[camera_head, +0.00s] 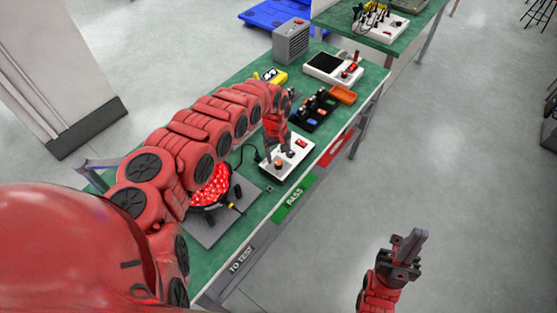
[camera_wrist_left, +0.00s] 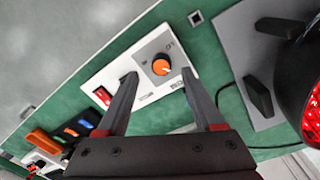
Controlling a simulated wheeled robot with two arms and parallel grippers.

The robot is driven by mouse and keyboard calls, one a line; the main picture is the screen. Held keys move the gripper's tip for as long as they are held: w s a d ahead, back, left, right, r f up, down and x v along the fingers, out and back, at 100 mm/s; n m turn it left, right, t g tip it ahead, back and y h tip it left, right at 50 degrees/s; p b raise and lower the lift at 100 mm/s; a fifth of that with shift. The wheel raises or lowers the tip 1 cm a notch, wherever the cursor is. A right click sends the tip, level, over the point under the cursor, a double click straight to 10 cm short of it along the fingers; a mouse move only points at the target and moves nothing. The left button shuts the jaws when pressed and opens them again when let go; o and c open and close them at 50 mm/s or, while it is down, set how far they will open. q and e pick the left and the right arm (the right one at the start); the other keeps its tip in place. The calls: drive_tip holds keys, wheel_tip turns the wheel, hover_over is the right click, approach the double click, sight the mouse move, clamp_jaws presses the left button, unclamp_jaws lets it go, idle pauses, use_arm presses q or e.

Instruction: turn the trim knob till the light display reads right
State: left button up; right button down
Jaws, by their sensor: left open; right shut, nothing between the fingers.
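The trim knob (camera_wrist_left: 161,67) is orange with a pale pointer line, on a grey panel of a white control box (camera_wrist_left: 125,72). In the head view the box (camera_head: 300,157) sits near the bench's front edge. My left gripper (camera_wrist_left: 158,77) is open; its two fingertips show on either side of the knob. I cannot tell whether they touch it. In the head view my left gripper (camera_head: 277,155) comes down over the box and partly covers it. A round display of lit red lights (camera_head: 212,186) stands left of the box. My right gripper (camera_head: 410,246) is shut and empty, off the bench.
The green bench (camera_head: 243,232) has a black tray of colored parts (camera_head: 311,112), an orange bin (camera_head: 343,94), another white device (camera_head: 325,67) and a yellow meter (camera_head: 278,76). A grey plate (camera_head: 207,231) lies under the display. A dark cable runs between display and box.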

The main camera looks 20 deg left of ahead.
sight(279, 163)
use_arm(q)
wheel_tip(279, 163, down, 4)
drive_tip(key=shift+d+r, duration=0.1)
drive_tip(key=shift+f, duration=0.25)
clamp_jaws()
idle(0.4)
